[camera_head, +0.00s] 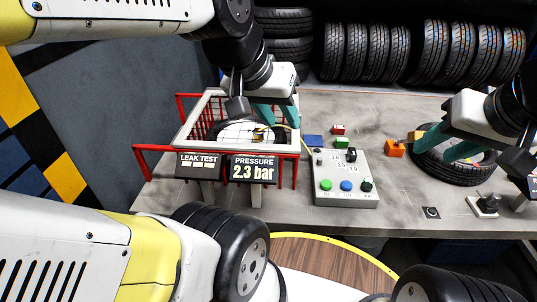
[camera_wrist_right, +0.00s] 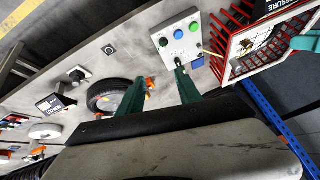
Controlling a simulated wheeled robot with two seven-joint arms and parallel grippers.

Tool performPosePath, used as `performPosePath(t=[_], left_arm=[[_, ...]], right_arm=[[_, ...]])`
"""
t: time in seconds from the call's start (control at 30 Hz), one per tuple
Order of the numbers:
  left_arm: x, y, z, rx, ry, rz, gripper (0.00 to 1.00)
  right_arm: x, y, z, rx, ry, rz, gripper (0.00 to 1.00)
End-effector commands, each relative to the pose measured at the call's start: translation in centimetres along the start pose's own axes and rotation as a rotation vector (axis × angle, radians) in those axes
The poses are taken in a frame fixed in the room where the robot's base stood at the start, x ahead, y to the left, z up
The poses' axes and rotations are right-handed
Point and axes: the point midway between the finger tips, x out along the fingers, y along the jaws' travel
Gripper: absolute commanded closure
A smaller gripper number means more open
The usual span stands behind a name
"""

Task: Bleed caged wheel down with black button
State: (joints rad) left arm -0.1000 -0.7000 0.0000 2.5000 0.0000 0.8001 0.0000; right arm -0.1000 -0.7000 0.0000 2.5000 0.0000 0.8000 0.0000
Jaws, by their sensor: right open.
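The caged wheel (camera_head: 238,130) lies inside a red-barred cage (camera_head: 165,150) with a pale frame. The pressure display (camera_head: 254,168) on its front reads 2.3 bar. A grey control box (camera_head: 343,198) stands right of the cage, with a green, a blue and a dark, near-black button (camera_head: 367,187) in a row; the box also shows in the right wrist view (camera_wrist_right: 171,51). My left gripper (camera_head: 280,122) is over the cage's right part, its teal fingers apart. My right gripper (camera_head: 447,150) is open over a loose tyre (camera_head: 470,168), right of the box and clear of its buttons.
A leak test sign (camera_head: 198,165) hangs beside the display. Racked tyres (camera_head: 370,50) line the back. The bench between box and loose tyre is mostly clear.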

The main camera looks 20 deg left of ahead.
Motion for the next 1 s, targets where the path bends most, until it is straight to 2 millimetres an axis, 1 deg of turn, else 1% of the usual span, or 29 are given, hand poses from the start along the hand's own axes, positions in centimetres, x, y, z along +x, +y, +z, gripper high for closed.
performPosePath(t=[0.03, 0.13, 0.17, 0.2, 1.0], left_arm=[[0.0, 0.0, 0.0, 0.0, 0.0, 0.0, 0.64], [0.0, 0.0, 0.0, 0.0, 0.0, 0.0, 0.64], [0.0, 0.0, 0.0, 0.0, 0.0, 0.0, 0.64], [0.0, 0.0, 0.0, 0.0, 0.0, 0.0, 0.64], [0.0, 0.0, 0.0, 0.0, 0.0, 0.0, 0.64]], right_arm=[[0.0, 0.0, 0.0, 0.0, 0.0, 0.0, 0.71], [0.0, 0.0, 0.0, 0.0, 0.0, 0.0, 0.9], [0.0, 0.0, 0.0, 0.0, 0.0, 0.0, 0.96], [0.0, 0.0, 0.0, 0.0, 0.0, 0.0, 1.0], [0.0, 0.0, 0.0, 0.0, 0.0, 0.0, 1.0]])
